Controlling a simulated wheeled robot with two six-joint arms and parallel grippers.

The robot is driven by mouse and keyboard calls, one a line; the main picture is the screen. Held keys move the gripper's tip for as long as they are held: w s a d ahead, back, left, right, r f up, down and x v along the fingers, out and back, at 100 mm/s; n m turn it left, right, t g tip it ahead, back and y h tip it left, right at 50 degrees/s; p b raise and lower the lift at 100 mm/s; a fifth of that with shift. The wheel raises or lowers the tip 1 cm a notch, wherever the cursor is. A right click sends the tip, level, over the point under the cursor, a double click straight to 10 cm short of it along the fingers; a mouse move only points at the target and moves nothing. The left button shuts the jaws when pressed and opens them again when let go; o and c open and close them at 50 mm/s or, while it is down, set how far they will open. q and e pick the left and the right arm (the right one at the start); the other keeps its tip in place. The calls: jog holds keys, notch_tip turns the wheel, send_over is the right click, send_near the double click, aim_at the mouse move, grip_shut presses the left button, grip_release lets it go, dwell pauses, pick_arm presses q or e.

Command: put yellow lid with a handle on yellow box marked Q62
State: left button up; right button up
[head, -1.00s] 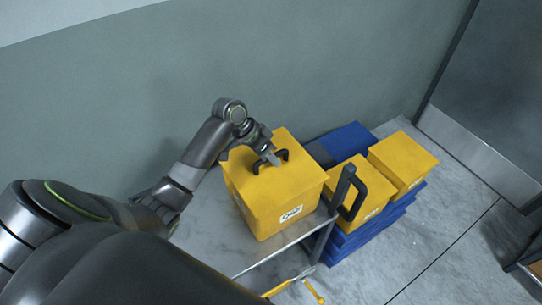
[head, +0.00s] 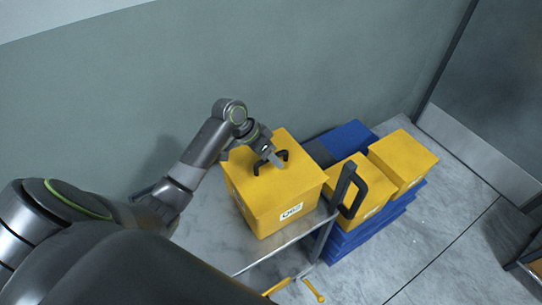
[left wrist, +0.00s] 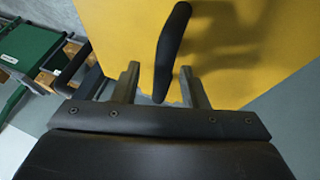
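The yellow box (head: 262,219) marked with a white label (head: 291,212) stands on a metal cart top; the label begins with Q, the rest is too small to read surely. The yellow lid (head: 300,176) sits on top of the box and looks flat and closed on it. Its black handle (head: 284,156) also shows in the left wrist view (left wrist: 172,45). My left gripper (head: 272,160) is over the lid at the handle. In the left wrist view its two fingers (left wrist: 158,88) are apart, one on each side of the handle, with gaps. My right gripper is not in view.
Two more yellow boxes (head: 402,160) stand on stacked blue crates (head: 345,243) to the right. The cart's dark push handle (head: 343,188) rises beside the box. A wall (head: 130,90) is close behind. Grey floor (head: 450,225) is clear at right.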

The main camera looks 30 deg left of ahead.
pick_arm(q)
jog(key=b+v, duration=0.2)
jog(key=v, duration=1.5)
jog(key=shift+r, duration=0.2)
